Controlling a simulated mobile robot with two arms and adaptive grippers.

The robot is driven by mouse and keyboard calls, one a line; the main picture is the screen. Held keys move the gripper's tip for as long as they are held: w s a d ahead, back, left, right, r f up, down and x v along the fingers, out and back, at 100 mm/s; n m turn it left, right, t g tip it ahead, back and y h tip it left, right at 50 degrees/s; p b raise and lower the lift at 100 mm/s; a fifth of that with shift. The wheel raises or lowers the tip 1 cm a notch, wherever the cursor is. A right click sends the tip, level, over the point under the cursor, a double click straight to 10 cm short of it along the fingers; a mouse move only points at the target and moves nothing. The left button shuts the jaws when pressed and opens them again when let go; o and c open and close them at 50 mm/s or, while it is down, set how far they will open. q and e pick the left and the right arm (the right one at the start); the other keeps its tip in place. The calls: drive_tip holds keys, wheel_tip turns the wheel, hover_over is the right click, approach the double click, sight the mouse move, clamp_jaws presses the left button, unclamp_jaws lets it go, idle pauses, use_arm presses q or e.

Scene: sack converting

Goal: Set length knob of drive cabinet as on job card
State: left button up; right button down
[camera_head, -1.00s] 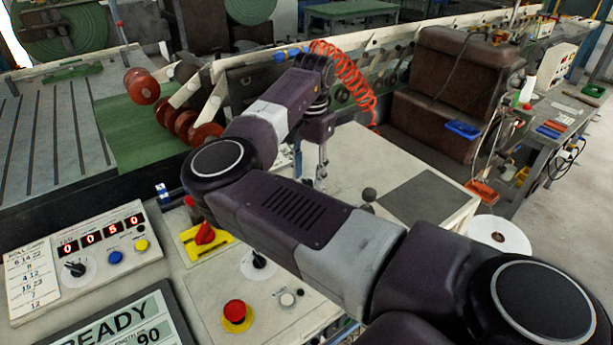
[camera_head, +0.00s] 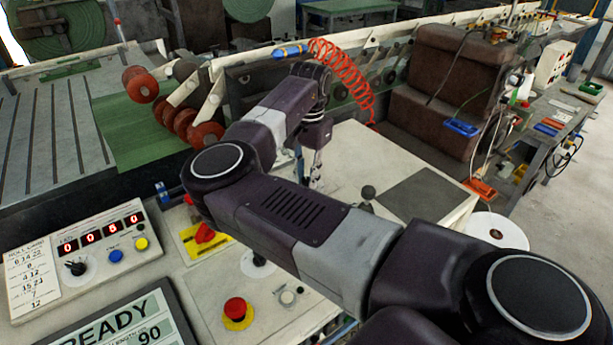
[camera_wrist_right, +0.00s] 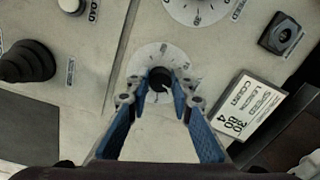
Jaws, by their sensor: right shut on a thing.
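My right gripper (camera_head: 316,180) points down over the pale top of the drive cabinet (camera_head: 365,145) in the head view. In the right wrist view the gripper (camera_wrist_right: 160,92) has its blue-padded fingers closed on a small black knob (camera_wrist_right: 160,77). The knob sits at the middle of a round white dial (camera_wrist_right: 146,60) with printed marks; the fingers hide part of it. A white job card (camera_wrist_right: 250,108) with the words speed, length and count and handwritten-looking numbers lies right of the dial. My left gripper is not in view.
In the wrist view a second dial (camera_wrist_right: 197,8), a black cone-shaped knob (camera_wrist_right: 28,62) and a square black switch (camera_wrist_right: 281,35) are near. In the head view a panel with a red display (camera_head: 101,229), a red stop button (camera_head: 237,309) and a READY screen (camera_head: 125,325) stand at left.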

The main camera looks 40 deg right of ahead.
drive_tip(key=shift+r+p, duration=0.2)
drive_tip(key=shift+p, duration=0.35)
drive_tip(key=n+p, duration=0.3)
drive_tip(key=p, duration=0.2)
drive_tip(key=shift+s+d+r+n, duration=0.1)
drive_tip(key=shift+n, duration=0.2)
drive_tip(key=shift+f+n+p, duration=0.2)
drive_tip(key=shift+n+p, duration=0.9)
drive_tip(key=shift+p, duration=0.35)
drive_tip(key=c, duration=1.7)
unclamp_jaws()
drive_tip(key=shift+r, duration=0.1)
wheel_tip(320, 180, up, 12)
drive_tip(key=shift+s+d+f, duration=0.1)
drive_tip(key=shift+d+f, duration=0.05)
